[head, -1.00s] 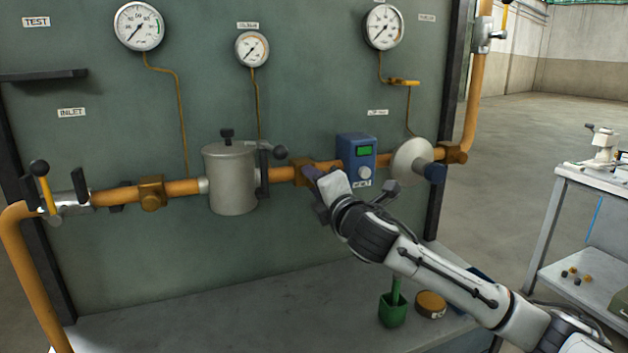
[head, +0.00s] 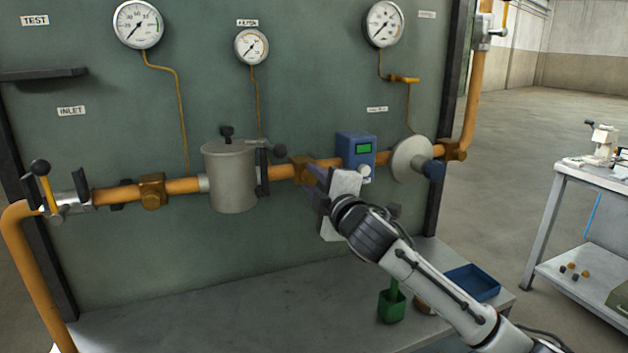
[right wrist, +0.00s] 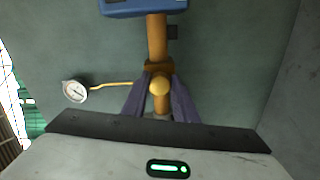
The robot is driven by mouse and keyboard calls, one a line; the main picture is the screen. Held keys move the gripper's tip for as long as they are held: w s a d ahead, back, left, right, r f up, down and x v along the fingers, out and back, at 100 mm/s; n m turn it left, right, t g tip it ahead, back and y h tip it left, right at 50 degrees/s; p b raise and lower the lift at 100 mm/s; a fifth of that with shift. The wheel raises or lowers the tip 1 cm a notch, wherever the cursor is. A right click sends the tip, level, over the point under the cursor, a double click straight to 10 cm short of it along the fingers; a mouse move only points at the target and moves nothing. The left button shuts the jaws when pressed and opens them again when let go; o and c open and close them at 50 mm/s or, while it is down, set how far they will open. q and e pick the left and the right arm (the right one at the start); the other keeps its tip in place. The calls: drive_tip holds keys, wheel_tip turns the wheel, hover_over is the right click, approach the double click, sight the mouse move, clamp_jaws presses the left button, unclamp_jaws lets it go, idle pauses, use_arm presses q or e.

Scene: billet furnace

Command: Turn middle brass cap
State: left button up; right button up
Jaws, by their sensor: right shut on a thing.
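The middle brass cap (right wrist: 159,86) is round and sits on a brass fitting on the orange pipe. In the right wrist view it lies between the two dark fingers of my right gripper (right wrist: 160,97), which is shut on it. In the head view the right gripper (head: 311,180) reaches the pipe from the front right, and its fingers hide the cap. The brass fitting (head: 300,164) shows just above them, between the grey canister and the blue meter. My left gripper is not in view.
The grey canister (head: 230,178) with a black handle stands left of the gripper. The blue meter (head: 356,150) and a pale disc (head: 409,160) are close on the right. A green cup (head: 391,306) and blue tray (head: 472,282) are on the bench below.

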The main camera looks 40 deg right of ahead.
idle(0.3)
drive_tip(key=o, duration=1.1)
drive_tip(key=shift+c, duration=0.2)
drive_tip(key=b+v, duration=0.1)
drive_tip(key=v, duration=0.9)
drive_tip(key=shift+s+b, duration=0.15)
drive_tip(key=shift+b, duration=0.15)
drive_tip(key=shift+a, duration=0.15)
drive_tip(key=s+a+f+m+g+y, duration=0.1)
drive_tip(key=s+a+f+m+g, duration=0.15)
drive_tip(key=f, duration=0.75)
drive_tip(key=s+a+f+m+g+y, duration=0.15)
drive_tip(key=a+f, duration=0.25)
drive_tip(key=f, duration=0.6)
drive_tip(key=s+a+f+m+g+y, duration=0.1)
drive_tip(key=s+a+f+y, duration=0.15)
drive_tip(key=f, duration=0.85)
drive_tip(key=s+a+f+m+g, duration=0.2)
drive_tip(key=s+a+f+m, duration=0.1)
drive_tip(key=s+a+f, duration=0.3)
drive_tip(key=s+a+f+m+g+y, duration=0.1)
drive_tip(key=s+a+f+m+g, duration=0.1)
drive_tip(key=s+a+f, duration=0.4)
drive_tip(key=s+f+m, duration=0.1)
drive_tip(key=s+f, duration=0.4)
drive_tip(key=s, duration=0.1)
drive_tip(key=shift+s+f, duration=0.25)
drive_tip(key=shift+f, duration=0.05)
